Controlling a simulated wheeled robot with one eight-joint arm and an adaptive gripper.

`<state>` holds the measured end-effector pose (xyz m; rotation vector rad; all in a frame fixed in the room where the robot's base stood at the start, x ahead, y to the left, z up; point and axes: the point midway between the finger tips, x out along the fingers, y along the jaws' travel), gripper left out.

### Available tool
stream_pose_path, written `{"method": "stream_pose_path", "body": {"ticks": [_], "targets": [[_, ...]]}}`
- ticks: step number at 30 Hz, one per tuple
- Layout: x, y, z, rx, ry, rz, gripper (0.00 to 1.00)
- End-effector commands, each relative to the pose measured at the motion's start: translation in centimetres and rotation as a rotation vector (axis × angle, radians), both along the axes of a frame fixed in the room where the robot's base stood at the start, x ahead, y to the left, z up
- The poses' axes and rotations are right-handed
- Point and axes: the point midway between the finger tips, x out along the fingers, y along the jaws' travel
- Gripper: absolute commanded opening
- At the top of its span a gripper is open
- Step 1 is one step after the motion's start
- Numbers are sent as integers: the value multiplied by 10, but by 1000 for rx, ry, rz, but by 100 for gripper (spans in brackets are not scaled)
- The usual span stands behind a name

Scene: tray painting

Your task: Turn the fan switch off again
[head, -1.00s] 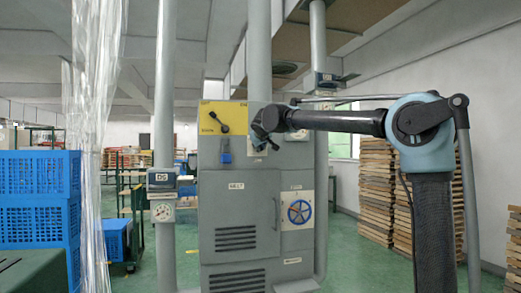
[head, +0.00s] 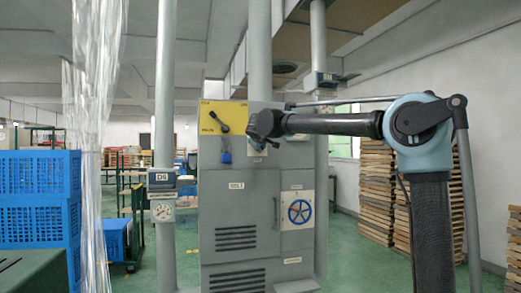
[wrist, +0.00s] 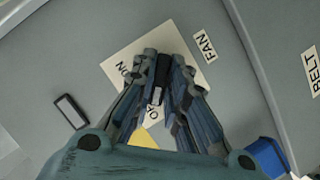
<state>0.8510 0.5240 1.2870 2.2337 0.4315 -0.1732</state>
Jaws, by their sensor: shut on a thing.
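The fan switch (wrist: 162,70) is a small dark lever on a pale plate (wrist: 122,66) in the wrist view. The plate carries the word ON and a second word partly covered by my fingers. A FAN label (wrist: 204,46) is beside the plate. My gripper (wrist: 163,78) is shut on the switch, with a finger on each side of it. In the head view my gripper (head: 262,126) is at the upper front of the grey cabinet (head: 240,210) and hides the switch there.
A yellow panel (head: 235,108) with a black lever and a blue padlock-like part (head: 225,156) are left of my gripper. A blue handwheel (head: 299,211) is lower right. Blue crates (head: 35,205) stand at left, stacked boards (head: 376,190) at right.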

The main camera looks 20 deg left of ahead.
Motion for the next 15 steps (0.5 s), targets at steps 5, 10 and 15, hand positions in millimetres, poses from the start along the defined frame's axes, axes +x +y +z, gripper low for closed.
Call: {"method": "stream_pose_path", "body": {"ticks": [5,10,15], "targets": [[1,-2,-1,-2,1,-6,31],[1,-1,0,-1,0,-2,33],[0,-1,0,0,1,-1,33]]}}
